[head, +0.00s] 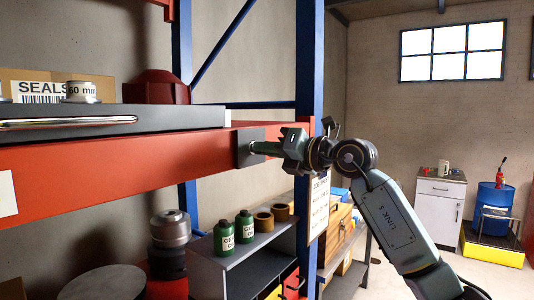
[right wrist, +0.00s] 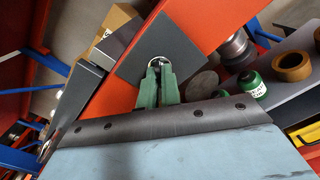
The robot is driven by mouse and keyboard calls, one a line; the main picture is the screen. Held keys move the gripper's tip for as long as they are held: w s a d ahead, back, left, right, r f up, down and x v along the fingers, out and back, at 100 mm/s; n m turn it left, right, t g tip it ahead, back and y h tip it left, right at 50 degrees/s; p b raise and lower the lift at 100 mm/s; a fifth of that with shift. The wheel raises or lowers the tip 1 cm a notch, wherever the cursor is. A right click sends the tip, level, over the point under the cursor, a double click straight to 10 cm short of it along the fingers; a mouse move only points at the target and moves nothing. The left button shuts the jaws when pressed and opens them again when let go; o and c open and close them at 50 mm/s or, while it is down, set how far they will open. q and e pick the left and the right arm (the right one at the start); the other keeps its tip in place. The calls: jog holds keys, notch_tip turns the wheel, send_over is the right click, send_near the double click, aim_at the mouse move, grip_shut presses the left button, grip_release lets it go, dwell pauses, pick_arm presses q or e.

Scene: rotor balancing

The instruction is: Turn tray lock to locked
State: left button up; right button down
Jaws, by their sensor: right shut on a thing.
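The tray lock sits on a dark square plate (head: 243,150) on the front of the red shelf beam; the plate also shows in the right wrist view (right wrist: 135,70). My right gripper (head: 268,148) reaches the plate from the right. In the right wrist view its green fingers (right wrist: 159,72) are shut on the lock's small knob, of which a pale ring shows at the fingertips. The fingers hide most of the knob, so I cannot tell its setting. The dark grey tray (head: 170,115) with a silver bar handle rests above the beam. My left gripper is not in view.
A red beam (head: 110,169) crosses in front of me, ending at a blue upright (head: 309,70). Below stand a grey shelf unit (head: 240,265) with green bottles (head: 224,238) and brown rolls. A white cabinet (head: 439,208) and blue drum (head: 494,200) stand farther right.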

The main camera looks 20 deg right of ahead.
jog(key=shift+n+b, duration=1.1)
jog(key=shift+n, duration=2.4)
jog(key=shift+r, duration=0.1)
jog(key=c, duration=1.6)
grip_release()
jog(key=b+v, duration=0.4)
jog(key=v, duration=0.9)
jog(key=shift+s, duration=0.15)
